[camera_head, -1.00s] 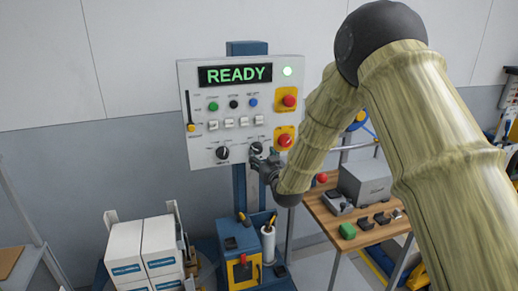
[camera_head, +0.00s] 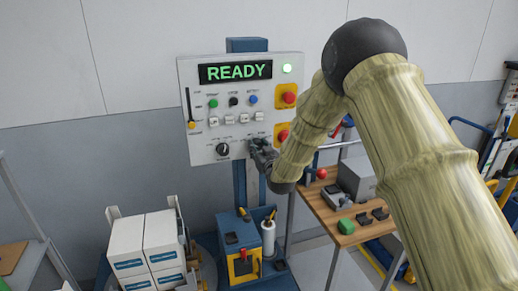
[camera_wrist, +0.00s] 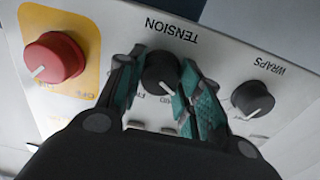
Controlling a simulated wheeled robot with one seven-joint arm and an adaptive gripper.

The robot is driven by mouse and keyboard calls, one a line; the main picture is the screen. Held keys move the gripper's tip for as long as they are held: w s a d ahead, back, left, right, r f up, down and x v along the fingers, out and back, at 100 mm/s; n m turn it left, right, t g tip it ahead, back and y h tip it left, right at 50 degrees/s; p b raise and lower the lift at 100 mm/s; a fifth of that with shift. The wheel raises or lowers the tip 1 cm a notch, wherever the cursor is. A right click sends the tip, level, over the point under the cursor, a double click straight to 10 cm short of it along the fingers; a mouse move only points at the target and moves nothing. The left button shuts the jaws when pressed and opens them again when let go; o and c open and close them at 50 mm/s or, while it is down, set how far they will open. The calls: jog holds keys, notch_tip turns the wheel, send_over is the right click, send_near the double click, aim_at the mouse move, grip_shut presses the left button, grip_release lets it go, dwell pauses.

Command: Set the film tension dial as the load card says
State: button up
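The black tension dial (camera_wrist: 160,72) is on the white control panel (camera_head: 195,75), under the word TENSION, which reads upside down in the wrist view. A white pointer line on it slants to the lower right there. My gripper (camera_wrist: 161,62) has one finger on each side of the dial, with a slight gap at the left finger; the right finger is very close or touching. In the head view my gripper (camera_head: 262,152) hides this dial. The display (camera_head: 235,72) reads READY. I cannot make out a load card.
The wraps dial (camera_wrist: 252,98) is right of my gripper in the wrist view; a red knob on yellow (camera_wrist: 55,58) is to the left. White boxes (camera_head: 128,245), a blue machine (camera_head: 238,240) and a wooden table (camera_head: 325,215) stand below the panel.

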jog(key=shift+f+b, duration=0.1)
jog(key=shift+b, duration=0.2)
jog(key=shift+c, duration=0.2)
jog(key=m+b, duration=0.2)
jog(key=shift+d+f+m+b, duration=0.1)
jog(key=shift+f+m+b, duration=0.05)
jog(key=shift+m+b, duration=0.25)
jog(key=m+b, duration=0.3)
jog(key=shift+m, duration=0.3)
jog(key=shift+m+b, duration=0.7)
jog(key=shift+b, duration=0.05)
jog(key=shift+r, duration=0.2)
jog(key=o, duration=1)
jog(key=shift+o, duration=0.2)
jog(key=shift+s, duration=0.1)
jog(key=v, duration=1.2)
